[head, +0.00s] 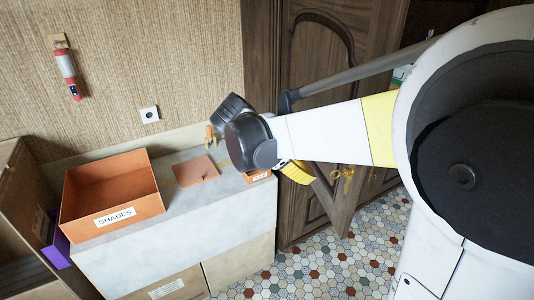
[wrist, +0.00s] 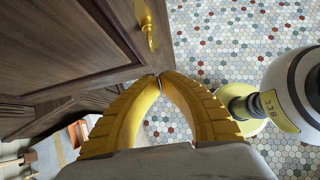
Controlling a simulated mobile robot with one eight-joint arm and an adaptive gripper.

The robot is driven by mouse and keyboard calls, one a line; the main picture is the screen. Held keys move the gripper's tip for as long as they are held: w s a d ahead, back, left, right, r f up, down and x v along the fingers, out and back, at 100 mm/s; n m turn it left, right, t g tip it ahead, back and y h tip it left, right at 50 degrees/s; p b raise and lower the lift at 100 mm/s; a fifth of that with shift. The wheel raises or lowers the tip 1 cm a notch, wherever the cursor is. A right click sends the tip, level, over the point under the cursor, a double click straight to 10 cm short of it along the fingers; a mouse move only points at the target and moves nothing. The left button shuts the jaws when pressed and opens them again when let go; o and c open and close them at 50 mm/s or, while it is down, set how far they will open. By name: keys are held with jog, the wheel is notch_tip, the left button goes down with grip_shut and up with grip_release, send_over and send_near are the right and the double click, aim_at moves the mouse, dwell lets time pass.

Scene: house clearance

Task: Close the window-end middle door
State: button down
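A dark wooden door (wrist: 75,45) with carved panels and a brass handle plate (wrist: 148,28) fills the upper left of the wrist view. In the head view a carved wooden door (head: 318,55) stands behind my arm, and a wooden leaf edge (head: 335,208) juts out over the floor below it, near brass fittings (head: 345,174). I cannot tell which leaf is the window-end middle one. My gripper (wrist: 159,76) has its yellow fingertips together beside the door's edge; contact is unclear. It also shows in the head view (head: 298,172), partly hidden by my wrist.
A grey-white counter (head: 170,235) at left bears an orange box labelled SHADES (head: 112,190) and an orange flat piece (head: 195,171). Cardboard boxes (head: 240,262) stand below. The hexagon-tiled floor (head: 320,272) looks clear.

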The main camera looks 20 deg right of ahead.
jog(key=b, duration=0.4)
send_near(346, 190)
jog(key=shift+n, duration=0.3)
jog(key=x, duration=0.6)
jog(key=shift+a+f, duration=0.3)
jog(key=shift+f, duration=0.05)
jog(key=shift+d+r, duration=0.1)
jog(key=shift+d, duration=0.3)
